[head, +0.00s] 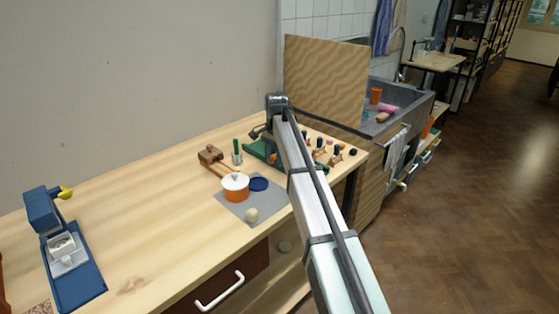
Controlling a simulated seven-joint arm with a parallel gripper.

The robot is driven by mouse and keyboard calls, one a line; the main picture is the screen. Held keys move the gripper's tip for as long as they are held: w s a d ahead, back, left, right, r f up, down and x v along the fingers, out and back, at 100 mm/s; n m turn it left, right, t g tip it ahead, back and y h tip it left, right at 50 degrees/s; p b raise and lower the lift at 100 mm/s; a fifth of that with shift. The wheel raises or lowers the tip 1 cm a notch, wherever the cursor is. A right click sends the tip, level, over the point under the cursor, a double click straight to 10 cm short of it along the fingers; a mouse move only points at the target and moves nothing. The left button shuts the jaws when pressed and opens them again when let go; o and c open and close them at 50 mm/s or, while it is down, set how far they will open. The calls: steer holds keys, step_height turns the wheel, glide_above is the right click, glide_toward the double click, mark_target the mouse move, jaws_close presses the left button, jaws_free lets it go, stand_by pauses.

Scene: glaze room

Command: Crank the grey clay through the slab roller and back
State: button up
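My arm reaches up from the lower right across the bench, and my gripper (257,133) is at its far end, small and dark. Its fingers are too small to tell open from shut. Just below it is a green-based device (258,152), partly hidden by my arm; it may be the slab roller, but its rollers and crank cannot be made out. I cannot make out the grey clay for certain. A flat grey mat (237,208) lies at the front of the bench.
On the mat are an orange pot (235,189) with a white lid, a blue disc (259,184) and a pale ball (252,215). A blue machine (62,240) is left; small knobbed items (335,155) are right. The bench's middle-left is clear.

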steer(key=shift+s+d+f, duration=0.3)
steer(key=shift+f, duration=0.1)
steer(key=shift+w+a, duration=0.2)
steer(key=shift+r, duration=3.55)
